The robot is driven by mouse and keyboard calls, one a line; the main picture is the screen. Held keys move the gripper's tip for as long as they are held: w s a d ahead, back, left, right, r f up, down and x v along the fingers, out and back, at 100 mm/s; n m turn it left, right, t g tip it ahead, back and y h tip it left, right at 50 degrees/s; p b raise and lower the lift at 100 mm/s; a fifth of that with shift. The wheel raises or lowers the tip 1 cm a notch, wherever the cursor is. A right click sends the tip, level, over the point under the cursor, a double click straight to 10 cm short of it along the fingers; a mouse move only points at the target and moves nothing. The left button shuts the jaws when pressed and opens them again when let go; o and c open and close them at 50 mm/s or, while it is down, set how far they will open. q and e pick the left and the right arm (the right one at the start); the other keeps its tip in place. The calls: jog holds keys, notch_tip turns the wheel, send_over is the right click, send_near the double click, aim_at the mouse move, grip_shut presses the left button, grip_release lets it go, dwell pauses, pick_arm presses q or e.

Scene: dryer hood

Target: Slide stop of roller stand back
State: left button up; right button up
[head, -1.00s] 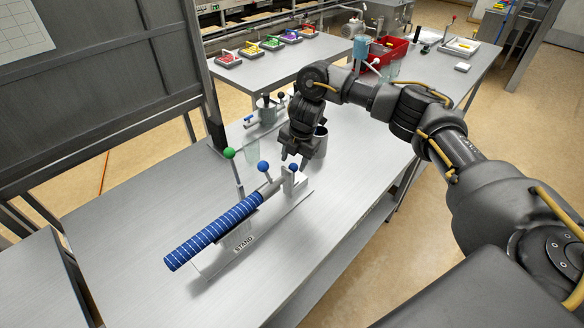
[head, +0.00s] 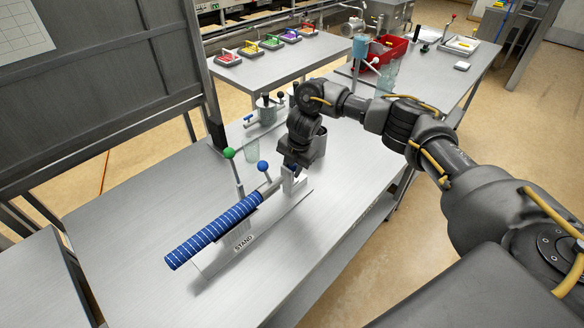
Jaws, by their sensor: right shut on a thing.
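The roller stand (head: 213,266) is a grey cradle marked STAND on the near table. A blue roller with white stripes (head: 213,232) lies in it. A green-knobbed lever (head: 229,153) and a blue-knobbed lever (head: 262,166) rise behind the roller. The stop (head: 289,186) is a light grey block at the stand's far right end. My left gripper is not in view.
A dark panel (head: 105,75) rises at the left. The near table's front is clear.

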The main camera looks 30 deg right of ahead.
jog(key=d+b, duration=0.1)
jog(key=w+d+b, duration=0.1)
jog(key=d, duration=0.2)
jog(key=shift+w+d+f+b, duration=0.15)
jog(key=shift+w+d+b, duration=0.15)
jog(key=shift+d+b, duration=0.1)
grip_shut()
jog(key=shift+d, duration=0.2)
jog(key=shift+r, duration=0.25)
jog(key=o, duration=0.8)
grip_release()
jog(key=shift+o, duration=1)
jog(key=shift+d+f, duration=0.1)
jog(key=shift+w, duration=0.1)
